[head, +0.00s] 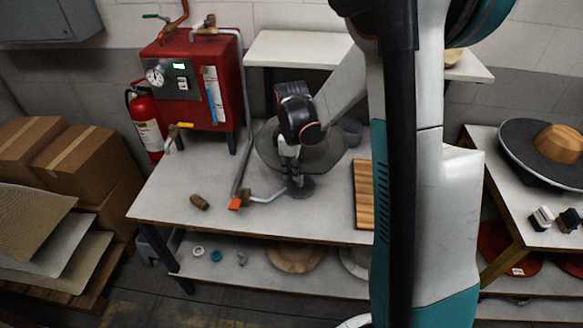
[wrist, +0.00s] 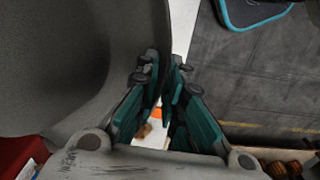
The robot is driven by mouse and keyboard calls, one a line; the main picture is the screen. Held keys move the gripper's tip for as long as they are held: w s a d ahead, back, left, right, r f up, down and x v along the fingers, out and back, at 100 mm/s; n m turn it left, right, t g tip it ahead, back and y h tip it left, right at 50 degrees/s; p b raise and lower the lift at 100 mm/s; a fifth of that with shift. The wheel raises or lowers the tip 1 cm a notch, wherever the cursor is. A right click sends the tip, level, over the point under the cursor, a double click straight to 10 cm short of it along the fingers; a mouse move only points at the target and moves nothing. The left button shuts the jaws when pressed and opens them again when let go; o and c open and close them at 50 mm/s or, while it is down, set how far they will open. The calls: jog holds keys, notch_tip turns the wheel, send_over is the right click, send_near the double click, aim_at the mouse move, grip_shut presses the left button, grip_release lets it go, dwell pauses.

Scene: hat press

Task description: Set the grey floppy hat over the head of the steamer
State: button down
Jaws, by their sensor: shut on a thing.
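The grey floppy hat (head: 328,154) is held over the middle of the white worktable in the head view. In the wrist view the hat (wrist: 70,60) fills the left side as a wide grey surface. My gripper (head: 290,166) is shut on the hat's edge; its fingertips also show in the wrist view (wrist: 165,72). A dark round base (head: 300,188), seemingly the steamer's, stands on the table below the hat, with a pipe running to it. The steamer's head is hidden by the hat and gripper, so I cannot tell whether the hat touches it.
A red boiler (head: 205,85) with gauge and pipes stands at the back left. An orange-handled valve (head: 238,203) and a brown brush-like piece (head: 199,202) are in front. A striped wooden board (head: 364,195) lies right. A black wide-brimmed hat (head: 520,150) is on the right table.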

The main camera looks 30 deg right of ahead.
notch_tip(320, 180, down, 8)
jog(key=b, duration=0.6)
jog(key=shift+f, duration=0.2)
jog(key=shift+f+b, duration=0.5)
jog(key=shift+b, duration=0.2)
dwell(0.7)
jog(key=c, duration=1.6)
grip_release()
notch_tip(320, 180, up, 12)
jog(key=shift+s+a, duration=0.1)
